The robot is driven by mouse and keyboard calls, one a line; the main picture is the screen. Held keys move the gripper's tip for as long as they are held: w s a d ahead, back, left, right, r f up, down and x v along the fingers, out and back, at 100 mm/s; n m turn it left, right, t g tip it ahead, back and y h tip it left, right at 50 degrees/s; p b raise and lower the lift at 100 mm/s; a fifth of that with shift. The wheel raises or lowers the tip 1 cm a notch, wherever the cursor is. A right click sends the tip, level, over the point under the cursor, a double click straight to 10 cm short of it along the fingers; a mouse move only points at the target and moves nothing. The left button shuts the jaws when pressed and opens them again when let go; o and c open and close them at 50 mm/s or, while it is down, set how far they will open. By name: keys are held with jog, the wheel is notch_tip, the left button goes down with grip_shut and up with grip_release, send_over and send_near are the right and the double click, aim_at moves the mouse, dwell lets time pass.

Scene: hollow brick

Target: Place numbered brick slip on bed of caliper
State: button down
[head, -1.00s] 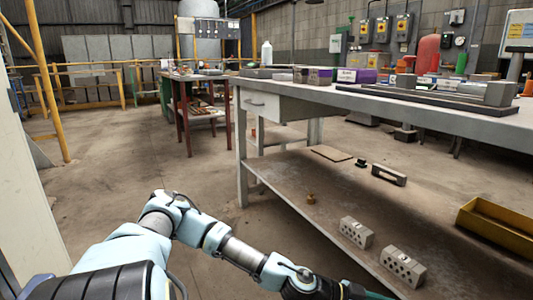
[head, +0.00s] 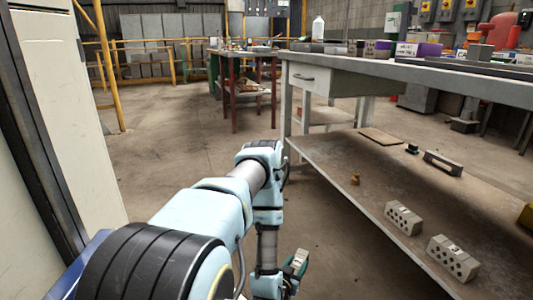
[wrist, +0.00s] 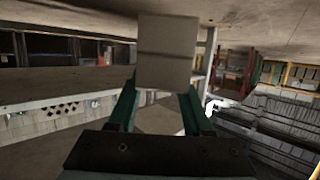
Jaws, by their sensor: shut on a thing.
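A pale grey block (wrist: 167,52), with a darker line across it, is between the green fingers of my gripper (wrist: 162,88) in the wrist view. My gripper (head: 295,265) is shut on this block, likely the brick slip. In the head view the block's pale face (head: 300,258) shows low in front of the bench, near the floor. I cannot read a number on it. A long dark flat bar (head: 475,68) with a grey upright block (head: 480,51) lies on the bench top at the right and may be the caliper; its right part is cut off.
The grey bench (head: 420,75) has a drawer and a lower shelf (head: 345,165). Floor left of the bench is clear; a pale cabinet (head: 70,120) stands at far left.

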jog(key=w+a+r+n+t+y+b, duration=0.1)
jog(key=w+a+r+n+y, duration=0.2)
jog(key=a, duration=0.4)
jog(key=w+a+r+n+y, duration=0.1)
jog(key=w+a+r, duration=0.3)
jog(key=a+r, duration=0.15)
jog(key=w+a+r+n+t+y+b, duration=0.1)
jog(key=w+a+r+y, duration=0.25)
jog(key=a, duration=0.35)
notch_tip(320, 180, up, 38)
jog(key=p, duration=3.8)
jog(key=shift+s+r+h, duration=0.15)
jog(key=shift+r+h, duration=0.05)
jog(key=shift+h, duration=0.25)
